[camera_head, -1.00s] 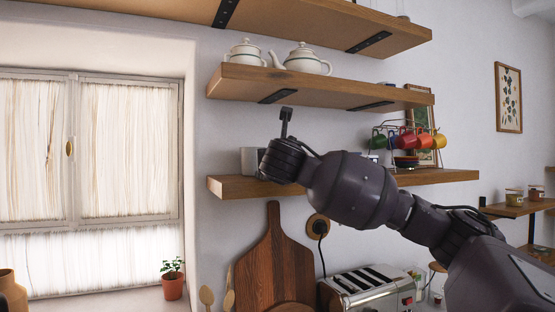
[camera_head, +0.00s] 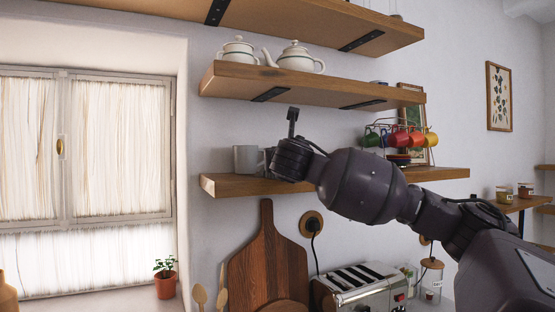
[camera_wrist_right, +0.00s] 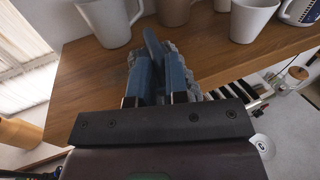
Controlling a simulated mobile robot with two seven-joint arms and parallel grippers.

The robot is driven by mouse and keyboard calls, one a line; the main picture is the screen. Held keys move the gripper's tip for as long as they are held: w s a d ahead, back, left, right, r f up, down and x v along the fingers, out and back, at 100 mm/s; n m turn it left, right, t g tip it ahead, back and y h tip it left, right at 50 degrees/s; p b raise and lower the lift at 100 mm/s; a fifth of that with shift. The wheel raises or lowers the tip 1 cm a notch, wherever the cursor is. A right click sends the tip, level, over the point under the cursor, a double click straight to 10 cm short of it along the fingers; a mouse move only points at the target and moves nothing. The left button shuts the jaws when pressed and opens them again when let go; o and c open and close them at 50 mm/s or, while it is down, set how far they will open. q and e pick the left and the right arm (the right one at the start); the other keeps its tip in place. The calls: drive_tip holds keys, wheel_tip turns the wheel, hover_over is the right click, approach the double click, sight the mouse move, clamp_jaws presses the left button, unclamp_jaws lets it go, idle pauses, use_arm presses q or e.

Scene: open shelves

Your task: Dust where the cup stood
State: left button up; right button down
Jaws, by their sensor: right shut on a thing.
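My right gripper (camera_wrist_right: 155,98) is shut on a blue-grey duster (camera_wrist_right: 176,76) with a fluffy fringe. The duster lies over the lower wooden shelf (camera_wrist_right: 85,75); I cannot tell whether it touches the wood. In the head view my dark right wrist is at the left part of this shelf (camera_head: 225,185) and hides the jaws and duster. A white mug (camera_head: 247,158) stands left of the wrist; in the wrist view a white mug (camera_wrist_right: 107,22) stands beyond the duster, to the left. A taupe cup (camera_wrist_right: 174,10) and another white cup (camera_wrist_right: 250,18) stand farther right. My left gripper is out of view.
A blue-and-white mug (camera_wrist_right: 301,12) stands at the far right in the wrist view. Coloured mugs (camera_head: 398,138) hang on a rack farther right. The upper shelf (camera_head: 310,88) with two teapots is above my wrist. A toaster (camera_head: 355,288) and cutting board (camera_head: 267,262) are below.

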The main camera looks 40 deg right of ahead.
drive_tip(key=shift+w+a, duration=1.1)
drive_tip(key=shift+a, duration=2.25)
drive_tip(key=shift+s+d, duration=0.2)
drive_tip(key=shift+d, duration=0.5)
drive_tip(key=shift+s+d, duration=0.25)
drive_tip(key=shift+d, duration=0.4)
drive_tip(key=shift+s+d, duration=0.2)
drive_tip(key=shift+d, duration=0.5)
drive_tip(key=shift+s+d+f, duration=0.1)
drive_tip(key=shift+s+d, duration=0.15)
drive_tip(key=shift+d, duration=0.4)
drive_tip(key=shift+s+d, duration=0.2)
drive_tip(key=shift+d, duration=0.45)
drive_tip(key=shift+w+a, duration=0.15)
drive_tip(key=shift+a, duration=0.3)
drive_tip(key=shift+w+a, duration=0.95)
drive_tip(key=shift+a, duration=1.95)
drive_tip(key=shift+s+d, duration=0.35)
drive_tip(key=shift+d, duration=0.75)
drive_tip(key=shift+s+d, duration=0.35)
drive_tip(key=shift+d, duration=0.8)
drive_tip(key=shift+s+d, duration=0.35)
drive_tip(key=shift+d, duration=0.75)
